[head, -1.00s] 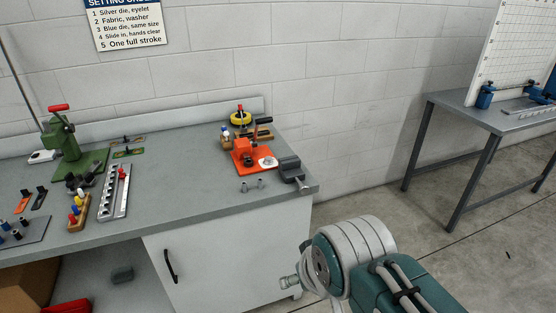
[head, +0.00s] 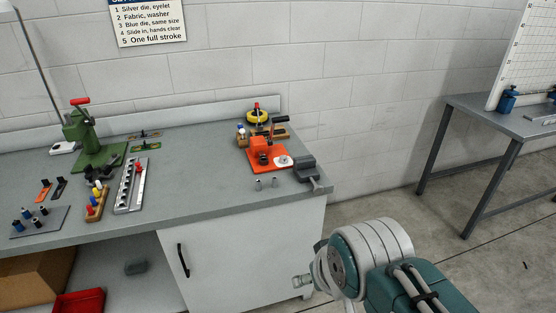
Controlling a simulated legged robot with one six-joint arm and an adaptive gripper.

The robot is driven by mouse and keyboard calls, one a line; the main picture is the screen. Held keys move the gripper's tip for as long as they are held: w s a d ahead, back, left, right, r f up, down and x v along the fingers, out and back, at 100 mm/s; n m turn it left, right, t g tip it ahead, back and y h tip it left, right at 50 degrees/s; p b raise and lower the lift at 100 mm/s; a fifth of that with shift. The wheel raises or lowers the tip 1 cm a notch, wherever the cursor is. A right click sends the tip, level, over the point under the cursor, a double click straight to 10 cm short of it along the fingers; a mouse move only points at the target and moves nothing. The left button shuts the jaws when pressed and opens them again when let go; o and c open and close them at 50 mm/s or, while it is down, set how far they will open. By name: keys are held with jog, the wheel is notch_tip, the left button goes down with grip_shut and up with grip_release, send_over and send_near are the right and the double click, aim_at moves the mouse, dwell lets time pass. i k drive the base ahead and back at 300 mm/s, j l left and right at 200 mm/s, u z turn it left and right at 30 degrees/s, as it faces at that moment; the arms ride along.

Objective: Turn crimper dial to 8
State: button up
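An orange bench tool (head: 262,150) with a white round disc (head: 284,161) on its base stands near the right end of the grey workbench (head: 200,200). It may be the crimper and its dial, but I cannot read any marks on the disc. A green press (head: 88,140) with a red handle stands at the bench's left back. My arm shows at the lower right, in front of the bench and apart from it. My gripper's fingers are not clearly in the picture.
A grey vise (head: 306,170) sits at the bench's right corner, beside the orange tool. Two small metal cylinders (head: 266,183) stand before it. A yellow-topped item (head: 257,115) is behind. A second table (head: 500,118) stands far right, with open floor between.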

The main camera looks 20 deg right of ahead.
aim_at(283, 159)
jog(key=i+l, duration=0.85)
jog(key=i, duration=0.15)
jog(key=j+u, duration=0.05)
